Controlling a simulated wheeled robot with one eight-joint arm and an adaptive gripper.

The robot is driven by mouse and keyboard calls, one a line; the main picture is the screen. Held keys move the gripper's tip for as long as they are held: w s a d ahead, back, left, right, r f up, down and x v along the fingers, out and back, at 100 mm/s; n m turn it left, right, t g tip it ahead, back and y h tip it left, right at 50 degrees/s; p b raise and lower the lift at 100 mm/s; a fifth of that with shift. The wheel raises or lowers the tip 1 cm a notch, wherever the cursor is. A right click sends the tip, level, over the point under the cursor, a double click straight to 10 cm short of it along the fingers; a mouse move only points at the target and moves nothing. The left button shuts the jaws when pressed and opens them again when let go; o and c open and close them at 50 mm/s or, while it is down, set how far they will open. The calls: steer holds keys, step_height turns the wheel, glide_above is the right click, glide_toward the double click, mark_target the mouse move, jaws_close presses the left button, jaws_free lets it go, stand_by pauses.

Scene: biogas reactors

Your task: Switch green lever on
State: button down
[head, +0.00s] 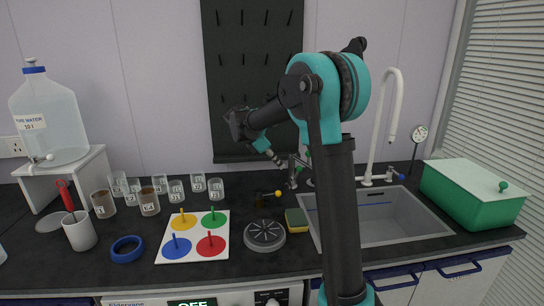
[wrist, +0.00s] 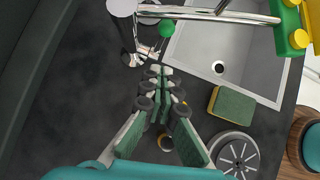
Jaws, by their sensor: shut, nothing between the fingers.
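The green lever shows in the wrist view as a green ball knob (wrist: 167,28) beside metal fittings at the back left edge of the sink. My gripper (wrist: 160,72) is shut and empty, with its fingertips pointing toward the knob. A small gap shows in the picture between the tips and the knob; I cannot tell the true depth. In the head view my gripper (head: 281,163) hangs over the back of the counter, just left of the metal taps (head: 293,174). My arm partly hides the area around the lever there.
The sink (head: 385,215) lies to the right, with a tall white faucet (head: 391,110) behind it. A green box (head: 470,195) stands far right.

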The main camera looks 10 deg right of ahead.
steer(key=shift+w+d+f, duration=0.15)
steer(key=shift+d+f, duration=0.15)
steer(key=shift+d, duration=0.5)
steer(key=shift+w+d+f, duration=0.2)
steer(key=shift+d+f, duration=0.1)
steer(key=shift+d, duration=0.55)
steer(key=shift+w+d+f, duration=0.15)
steer(key=shift+d+f, duration=0.15)
steer(key=shift+d, duration=0.5)
steer(key=shift+d, duration=0.55)
steer(key=shift+r, duration=0.1)
steer(key=a+f+v, duration=0.1)
steer(key=v, duration=1.2)
steer(key=shift+s+a, duration=0.2)
steer(key=shift+a, duration=0.1)
